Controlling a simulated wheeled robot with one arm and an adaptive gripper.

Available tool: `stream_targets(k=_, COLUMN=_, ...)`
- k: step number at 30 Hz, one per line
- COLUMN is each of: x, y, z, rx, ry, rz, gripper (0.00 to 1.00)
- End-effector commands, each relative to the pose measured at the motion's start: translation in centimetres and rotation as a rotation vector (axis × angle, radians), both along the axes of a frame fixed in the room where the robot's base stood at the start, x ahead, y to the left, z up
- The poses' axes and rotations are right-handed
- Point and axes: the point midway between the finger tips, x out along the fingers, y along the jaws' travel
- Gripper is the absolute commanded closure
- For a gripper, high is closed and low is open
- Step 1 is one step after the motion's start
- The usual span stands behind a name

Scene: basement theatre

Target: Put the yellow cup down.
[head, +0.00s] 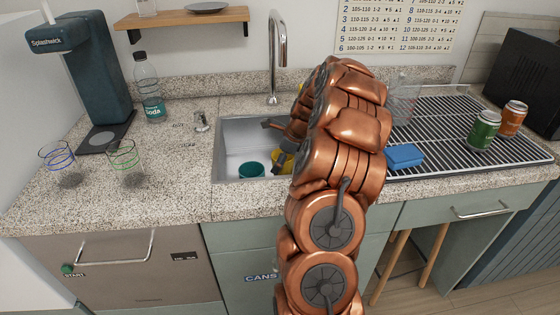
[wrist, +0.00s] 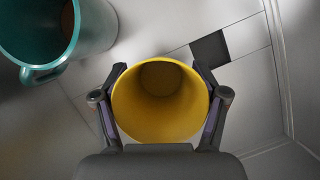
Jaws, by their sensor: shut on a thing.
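The yellow cup (wrist: 160,100) is between my gripper's fingers in the wrist view, its open mouth facing the camera. My gripper (wrist: 160,96) is shut on it, one finger on each side. In the head view the yellow cup (head: 280,160) shows only in part, low in the sink (head: 229,150), mostly hidden by my arm. My gripper (head: 282,160) is also partly hidden there. Whether the cup touches the sink floor, I cannot tell.
A teal mug (head: 251,170) stands in the sink, left of the yellow cup; it also shows in the wrist view (wrist: 95,30). A dark square (wrist: 210,49) lies on the sink floor. A blue sponge (head: 404,156) and cans (head: 484,130) sit on the drying rack (head: 440,120).

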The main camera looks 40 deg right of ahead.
Motion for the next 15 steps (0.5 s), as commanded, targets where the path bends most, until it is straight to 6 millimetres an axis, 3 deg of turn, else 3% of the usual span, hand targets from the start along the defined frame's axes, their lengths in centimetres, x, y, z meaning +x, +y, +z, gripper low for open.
stream_targets(k=8, x=-0.01, y=0.03, z=-0.22, rx=0.001, ry=0.000, rz=0.000, gripper=0.66)
stream_targets(k=9, x=-0.01, y=0.02, z=-0.27, rx=0.000, ry=0.000, rz=0.001, gripper=0.26)
stream_targets(k=15, x=-0.01, y=0.04, z=-0.24, rx=0.000, ry=0.000, rz=0.001, gripper=0.06)
